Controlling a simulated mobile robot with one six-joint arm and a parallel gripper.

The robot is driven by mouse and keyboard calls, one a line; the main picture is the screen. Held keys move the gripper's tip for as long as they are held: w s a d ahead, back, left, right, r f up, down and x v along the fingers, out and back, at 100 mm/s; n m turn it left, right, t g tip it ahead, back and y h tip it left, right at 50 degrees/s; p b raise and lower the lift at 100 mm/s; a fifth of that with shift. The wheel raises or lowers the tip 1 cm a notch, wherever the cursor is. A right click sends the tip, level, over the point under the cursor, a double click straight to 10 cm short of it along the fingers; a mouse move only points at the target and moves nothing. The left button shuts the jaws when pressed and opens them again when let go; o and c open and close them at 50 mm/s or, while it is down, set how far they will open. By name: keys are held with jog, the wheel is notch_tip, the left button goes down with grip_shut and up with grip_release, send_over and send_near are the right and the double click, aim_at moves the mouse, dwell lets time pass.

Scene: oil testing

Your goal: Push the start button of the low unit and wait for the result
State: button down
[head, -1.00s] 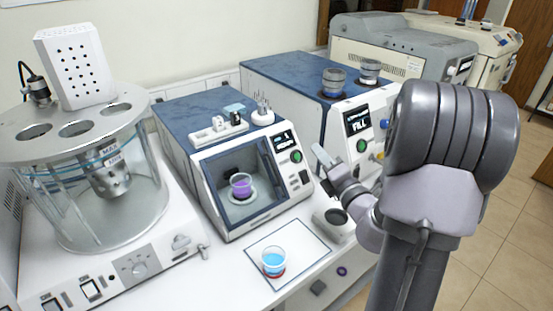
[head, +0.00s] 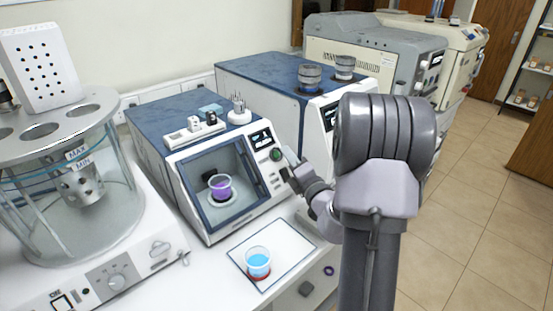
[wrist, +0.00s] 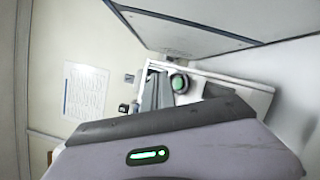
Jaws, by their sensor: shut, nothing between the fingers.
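The low unit (head: 160,128) is a blue and white box with a windowed chamber. A cup of purple liquid (head: 221,187) stands inside the chamber. Its front panel has a small display (head: 261,138) and a round green start button (head: 276,155). My gripper (head: 288,155) is shut and empty, its tips right beside the button in the head view. In the wrist view the green button (wrist: 179,83) shows just right of the finger ends (wrist: 155,88). I cannot tell whether they touch it. The display text is too small to read.
A cup of blue liquid (head: 258,262) stands on a white mat (head: 289,240) in front of the unit. A taller blue unit (head: 262,77) stands behind my arm with metal cups on top. A glass bath (head: 100,215) is at left. Open floor lies to the right.

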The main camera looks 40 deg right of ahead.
jog(key=shift+w+f, duration=0.55)
jog(key=shift+w, duration=0.2)
jog(key=shift+w, duration=0.1)
dwell(1.5)
jog(key=shift+w+f, duration=0.25)
jog(key=shift+w+a+f, duration=0.1)
jog(key=shift+w+f, duration=0.15)
jog(key=shift+w, duration=0.05)
dwell(0.6)
dwell(0.3)
jog(key=shift+s+r+p, duration=0.5)
jog(key=shift+s, duration=0.15)
jog(key=s+r+p, duration=0.1)
jog(key=s, duration=0.1)
jog(key=s+r+p, duration=0.1)
jog(key=s+r, duration=0.1)
jog(key=shift+d, duration=0.2)
